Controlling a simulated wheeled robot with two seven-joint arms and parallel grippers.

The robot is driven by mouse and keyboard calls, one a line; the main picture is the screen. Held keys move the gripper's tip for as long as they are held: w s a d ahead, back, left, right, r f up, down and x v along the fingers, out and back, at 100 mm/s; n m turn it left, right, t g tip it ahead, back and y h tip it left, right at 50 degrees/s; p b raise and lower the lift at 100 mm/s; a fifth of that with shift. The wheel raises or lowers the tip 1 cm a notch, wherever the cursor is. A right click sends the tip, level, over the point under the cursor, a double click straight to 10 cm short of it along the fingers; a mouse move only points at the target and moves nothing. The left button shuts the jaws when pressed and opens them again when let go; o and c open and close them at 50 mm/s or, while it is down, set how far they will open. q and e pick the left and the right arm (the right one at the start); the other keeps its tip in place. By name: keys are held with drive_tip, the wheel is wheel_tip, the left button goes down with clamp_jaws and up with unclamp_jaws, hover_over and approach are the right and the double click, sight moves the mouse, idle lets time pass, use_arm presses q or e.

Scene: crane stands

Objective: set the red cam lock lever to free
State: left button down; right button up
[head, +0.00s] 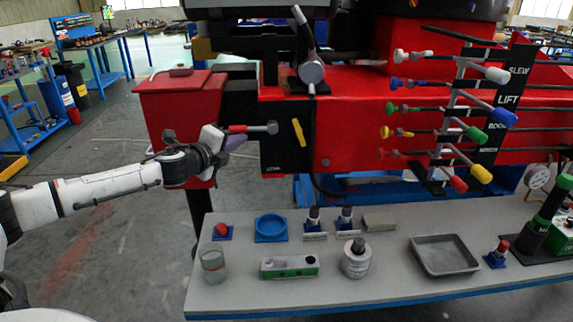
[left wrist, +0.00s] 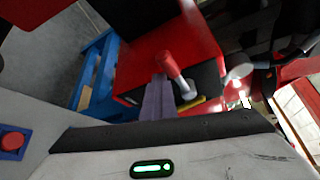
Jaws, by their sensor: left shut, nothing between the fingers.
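The red cam lock lever (head: 238,129) sits on a black panel (head: 285,155) on the red crane body. Its grey metal end (head: 271,127) is at the right and its red grip points left, about level. My left gripper (head: 237,142) is shut and empty, with its purple-grey fingers just below the red grip. In the left wrist view the red lever (left wrist: 171,65) stands close beside the fingertips (left wrist: 160,82); I cannot tell whether they touch. Small lettering on the panel is too small to read. My right gripper is not in view.
A yellow handle (head: 298,132) is on the panel right of the lever. Coloured valve levers (head: 470,120) fill the right side. A grey bench (head: 225,295) below carries a red button (head: 221,230), blue dish (head: 270,226), level (head: 289,266) and tray (head: 445,255).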

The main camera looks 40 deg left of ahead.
use_arm(q)
drive_tip(key=shift+w+a+r, duration=0.1)
drive_tip(key=shift+a+r, duration=0.05)
drive_tip(key=shift+r, duration=0.3)
drive_tip(key=shift+w+a+r, duration=0.1)
drive_tip(key=shift+r, duration=0.35)
wheel_tip(320, 180, down, 5)
drive_tip(key=b, duration=0.3)
drive_tip(key=s+d+r+p, duration=0.4)
drive_tip(key=s+d, duration=0.2)
drive_tip(key=s, duration=0.1)
drive_tip(key=shift+s+d+r, duration=0.2)
drive_tip(key=shift+s+d, duration=0.05)
drive_tip(key=shift+d, duration=0.1)
